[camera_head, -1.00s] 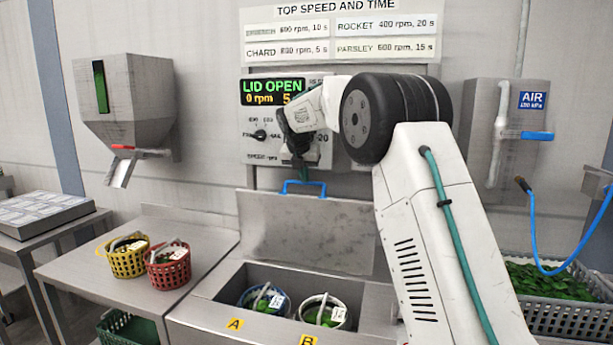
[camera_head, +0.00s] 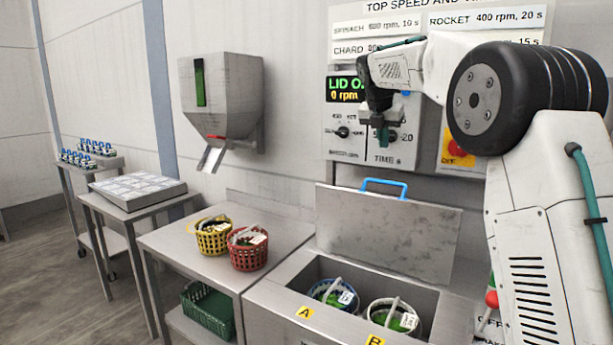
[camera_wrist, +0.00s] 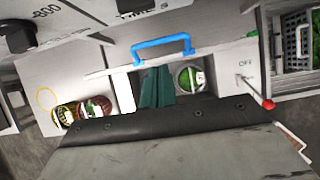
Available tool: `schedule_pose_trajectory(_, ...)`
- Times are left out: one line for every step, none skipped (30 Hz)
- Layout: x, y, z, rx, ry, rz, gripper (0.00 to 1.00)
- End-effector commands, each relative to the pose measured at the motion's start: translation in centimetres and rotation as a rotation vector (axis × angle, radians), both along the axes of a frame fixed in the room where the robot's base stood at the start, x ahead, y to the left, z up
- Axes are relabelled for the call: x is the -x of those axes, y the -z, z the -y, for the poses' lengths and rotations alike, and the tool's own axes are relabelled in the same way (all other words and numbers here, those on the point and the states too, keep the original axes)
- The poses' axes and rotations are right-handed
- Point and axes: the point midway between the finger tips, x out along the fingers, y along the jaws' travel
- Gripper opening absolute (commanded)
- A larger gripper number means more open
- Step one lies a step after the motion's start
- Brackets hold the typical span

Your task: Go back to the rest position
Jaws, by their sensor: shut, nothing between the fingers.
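My gripper (camera_head: 383,138) is in front of the control panel (camera_head: 372,122), near its right knob, with its fingers pointing down. It is shut and empty. In the wrist view its green fingers (camera_wrist: 158,88) hang over the open lid and part of the basin. The lid (camera_head: 385,225) with a blue handle (camera_head: 384,184) stands up behind the basin. Two baskets sit in the basin, a blue-rimmed one (camera_head: 322,287) by label A and a white one (camera_head: 380,322) by label B, both holding greens. The panel's display (camera_head: 344,90) reads LID O and 0 rpm, partly covered by my arm.
A yellow basket (camera_head: 213,238) and a red basket (camera_head: 248,257) stand on the steel table left of the basin. A steel hopper (camera_head: 222,95) hangs on the wall above. A green crate (camera_head: 208,308) sits on the lower shelf. Open floor lies at the left.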

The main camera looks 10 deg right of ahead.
Motion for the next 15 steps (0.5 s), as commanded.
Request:
schedule_pose_trajectory(0.0,0.0,0.0,-0.007,0.018,0.006,0.0)
schedule_pose_trajectory(0.0,0.0,0.0,-0.014,0.038,0.013,0.0)
schedule_pose_trajectory(0.0,0.0,-0.1,-0.031,0.08,0.029,0.0)
schedule_pose_trajectory(0.0,0.0,-0.1,-0.048,0.121,0.043,0.0)
schedule_pose_trajectory(0.0,0.2,-0.2,-0.069,0.172,0.058,0.0)
schedule_pose_trajectory(0.2,1.1,-0.3,-0.105,0.252,0.07,0.0)
schedule_pose_trajectory(0.4,2.2,-0.4,-0.134,0.322,0.071,0.0)
schedule_pose_trajectory(0.8,3.5,-0.6,-0.163,0.398,0.071,0.0)
schedule_pose_trajectory(1.8,4.7,-0.9,-0.206,0.507,0.075,0.0)
schedule_pose_trajectory(2.8,5.4,-1.2,-0.236,0.59,0.08,0.0)
schedule_pose_trajectory(3.9,6.0,-1.5,-0.264,0.673,0.087,0.0)
schedule_pose_trajectory(5.5,6.6,-2.0,-0.301,0.786,0.096,0.0)
schedule_pose_trajectory(6.8,7.0,-2.4,-0.328,0.871,0.103,0.0)
schedule_pose_trajectory(8.3,7.4,-2.8,-0.351,0.955,0.11,0.0)
schedule_pose_trajectory(10.4,7.8,-3.4,-0.382,1.069,0.12,0.0)
